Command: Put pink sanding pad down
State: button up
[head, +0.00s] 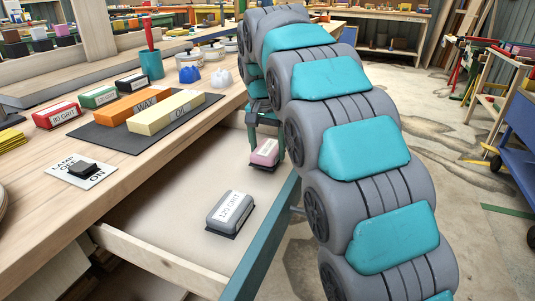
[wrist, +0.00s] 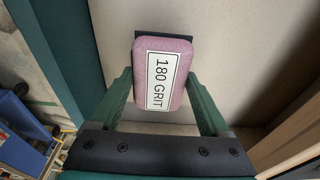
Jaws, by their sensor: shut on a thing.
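The pink sanding pad (head: 265,153) is between the fingers of my gripper (head: 265,150), inside the open drawer (head: 150,213) near its far end. In the wrist view the pad (wrist: 163,72) shows a white "180 GRIT" label and a dark base at its upper edge. The green fingers of my gripper (wrist: 163,100) close on its two sides. The pad is low over the drawer floor; I cannot tell whether it touches it.
A grey 120 GRIT pad (head: 231,210) lies in the drawer nearer the front. On the bench are a red 80 GRIT pad (head: 56,115), a green pad (head: 98,97), a black pad (head: 132,84), an orange WAX block (head: 145,104) and a yellow OIL block (head: 167,112). Bare drawer floor lies between the two pads.

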aim_at(265, 151)
jog(key=shift+f, duration=1)
jog(key=shift+f, duration=0.1)
jog(key=o, duration=1)
jog(key=r, duration=0.3)
jog(key=s+r+p, duration=0.1)
jog(key=r, duration=0.3)
jog(key=r+p, duration=0.1)
jog(key=r, duration=0.3)
jog(key=shift+s+a+r, duration=0.2)
jog(key=shift+s+a, duration=0.05)
jog(key=shift+a, duration=0.05)
jog(key=shift+s+r+p, duration=0.1)
jog(key=shift+r+p, duration=0.2)
jog(key=shift+r, duration=0.1)
